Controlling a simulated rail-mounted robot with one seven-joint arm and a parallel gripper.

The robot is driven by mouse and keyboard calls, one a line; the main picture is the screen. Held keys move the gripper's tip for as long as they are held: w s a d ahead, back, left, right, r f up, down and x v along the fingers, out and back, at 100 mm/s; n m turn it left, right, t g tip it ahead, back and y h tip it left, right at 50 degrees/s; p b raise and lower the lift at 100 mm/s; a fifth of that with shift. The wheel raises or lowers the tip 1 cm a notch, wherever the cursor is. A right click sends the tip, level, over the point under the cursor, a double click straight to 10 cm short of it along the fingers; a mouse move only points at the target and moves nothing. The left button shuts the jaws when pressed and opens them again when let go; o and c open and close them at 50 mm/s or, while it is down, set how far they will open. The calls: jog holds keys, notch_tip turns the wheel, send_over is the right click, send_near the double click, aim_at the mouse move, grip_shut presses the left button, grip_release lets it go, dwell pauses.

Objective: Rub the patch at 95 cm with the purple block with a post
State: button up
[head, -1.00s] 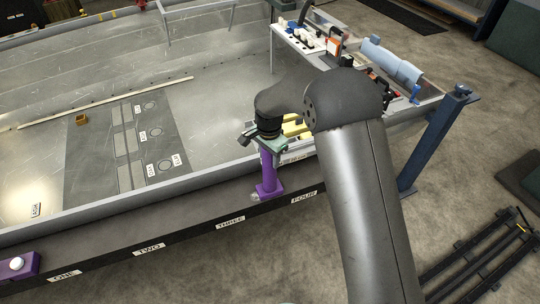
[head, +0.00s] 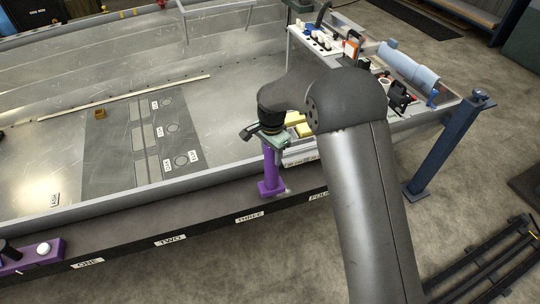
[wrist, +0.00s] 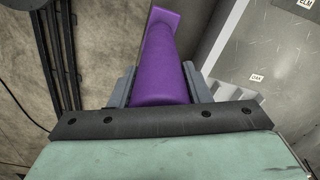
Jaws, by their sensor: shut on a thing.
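My gripper (head: 270,140) is shut on the post of the purple block (head: 270,172), which hangs upright with its flat foot down. The block is in front of the hull's near wall, over the dark front beam, between the THREE and FOUR labels. I cannot tell whether its foot touches the beam. In the wrist view the purple post (wrist: 160,65) sits between the grey jaws. On the hull floor a dark panel (head: 110,150) carries lighter rectangles and ringed circles with small labels. A long pale strip (head: 120,95) lies behind it. No 95 cm mark is legible.
A purple holder with a white knob (head: 43,249) stands at the beam's left end. The hull floor is mostly clear.

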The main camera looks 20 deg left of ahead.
jog(key=shift+r+p, duration=1.25)
jog(key=shift+r, duration=1.3)
